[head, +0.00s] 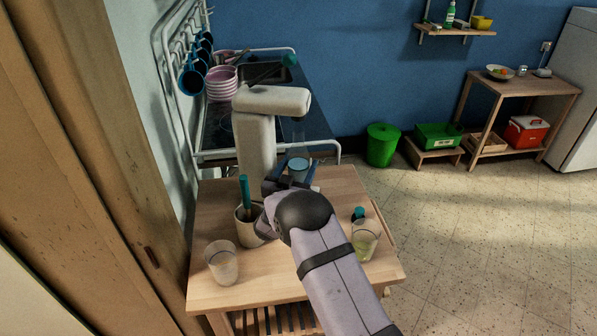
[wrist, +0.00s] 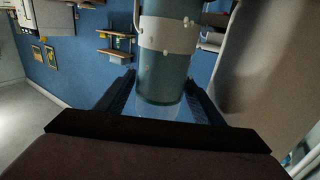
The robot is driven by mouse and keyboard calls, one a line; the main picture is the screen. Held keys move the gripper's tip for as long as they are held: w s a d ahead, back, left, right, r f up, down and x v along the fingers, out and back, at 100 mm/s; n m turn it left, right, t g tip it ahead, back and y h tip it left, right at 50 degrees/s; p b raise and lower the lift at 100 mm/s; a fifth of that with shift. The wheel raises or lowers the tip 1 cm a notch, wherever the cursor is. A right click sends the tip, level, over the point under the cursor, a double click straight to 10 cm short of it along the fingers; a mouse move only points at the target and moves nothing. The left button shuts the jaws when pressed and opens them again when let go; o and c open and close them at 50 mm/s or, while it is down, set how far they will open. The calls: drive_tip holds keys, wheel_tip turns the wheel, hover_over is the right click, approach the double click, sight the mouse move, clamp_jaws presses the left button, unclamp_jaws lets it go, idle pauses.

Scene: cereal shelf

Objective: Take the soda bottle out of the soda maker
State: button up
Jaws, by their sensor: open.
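The soda maker (head: 256,135) is a tall cream machine with an overhanging head, at the back of the wooden table in the head view. The soda bottle (head: 299,166) is bluish and see-through, upright under that head and partly hidden by my gripper (head: 293,184). In the wrist view the bottle (wrist: 163,65) shows a white band and a greenish base. My open gripper (wrist: 160,90) has one finger on each side of the bottle's lower part, with gaps visible. The soda maker's body (wrist: 255,60) is close on the right there.
On the wooden table (head: 290,272), a cup (head: 250,225) with a teal-handled tool stands left of my arm. A clear glass (head: 221,263) is at front left, another glass (head: 365,241) at right. A dish rack with blue mugs (head: 190,82) is behind.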

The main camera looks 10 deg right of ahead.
sight(299, 154)
drive_tip(key=c, duration=0.8)
drive_tip(key=shift+r, duration=0.15)
drive_tip(key=shift+c, duration=0.6)
drive_tip(key=shift+r, duration=0.1)
drive_tip(key=shift+r+p, duration=0.5)
drive_tip(key=shift+r, duration=0.25)
wheel_tip(299, 154, up, 2)
drive_tip(key=shift+r+p, duration=0.1)
drive_tip(key=shift+p, duration=0.45)
drive_tip(key=p+v, duration=0.3)
drive_tip(key=v, duration=2.9)
drive_tip(key=shift+f, duration=0.3)
